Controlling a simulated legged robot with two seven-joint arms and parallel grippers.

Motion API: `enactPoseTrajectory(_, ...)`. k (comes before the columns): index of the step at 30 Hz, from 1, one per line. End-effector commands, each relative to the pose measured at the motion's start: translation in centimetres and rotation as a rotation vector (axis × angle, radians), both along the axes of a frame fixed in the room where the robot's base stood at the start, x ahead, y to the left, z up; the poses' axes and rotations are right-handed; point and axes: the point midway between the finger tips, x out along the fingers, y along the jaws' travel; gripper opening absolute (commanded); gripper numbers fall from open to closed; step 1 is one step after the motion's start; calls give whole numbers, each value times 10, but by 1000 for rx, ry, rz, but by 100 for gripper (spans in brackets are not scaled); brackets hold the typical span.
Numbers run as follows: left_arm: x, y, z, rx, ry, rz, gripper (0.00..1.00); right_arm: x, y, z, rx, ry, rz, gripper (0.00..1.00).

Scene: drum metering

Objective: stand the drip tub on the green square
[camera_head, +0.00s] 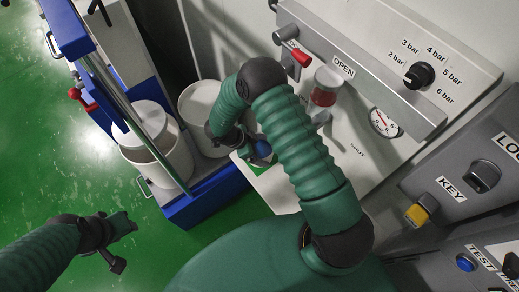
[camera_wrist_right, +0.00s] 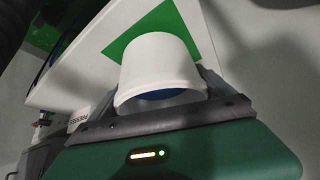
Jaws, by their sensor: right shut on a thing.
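The white drip tub (camera_wrist_right: 160,62) is between the fingers of my right gripper (camera_wrist_right: 165,88), which is shut on it. A blue patch shows inside its mouth, which faces the wrist camera. The green square (camera_wrist_right: 188,22) lies on a white surface behind the tub; I cannot tell whether the tub touches it. In the head view my right gripper (camera_head: 250,148) is at the cabinet's foot, largely hidden by my arm, and a bit of the green square (camera_head: 258,168) shows beside it. My left gripper (camera_head: 122,240) hangs over the green floor, away from the tub; its jaw state is unclear.
A blue-framed cart (camera_head: 190,208) with white drums (camera_head: 165,150) stands left of my right gripper. The grey panel above carries a red-handled valve (camera_head: 298,54), a black pressure knob (camera_head: 419,75) and a gauge (camera_head: 384,122). A key switch box (camera_head: 478,180) is at right.

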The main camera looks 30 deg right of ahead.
Motion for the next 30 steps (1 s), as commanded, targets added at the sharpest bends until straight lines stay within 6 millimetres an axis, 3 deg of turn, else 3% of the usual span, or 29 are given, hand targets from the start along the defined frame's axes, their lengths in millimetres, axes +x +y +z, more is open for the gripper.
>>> enactPoseTrajectory(3, 0, 0, 3, 0, 0, 0, 36, 1, -2, -12, -1, -3, -1, 33)
enactPoseTrajectory(12, 0, 0, 1, 0, 0, 0, 36, 1, -2, -16, 0, -4, -1, 33)
enactPoseTrajectory(13, 0, 0, 1, 0, 0, 0, 36, 1, -2, -15, 0, -4, -1, 96)
enactPoseTrajectory(14, 0, 0, 1, 0, 0, 0, 36, 1, -2, -15, 0, -4, -1, 100)
enactPoseTrajectory(23, 0, 0, 2, 0, 0, 0, 36, 2, 0, -11, 0, -5, -2, 100)
enactPoseTrajectory(30, 0, 0, -3, 0, 0, 0, 36, 11, 25, 32, 1, -10, -1, 100)
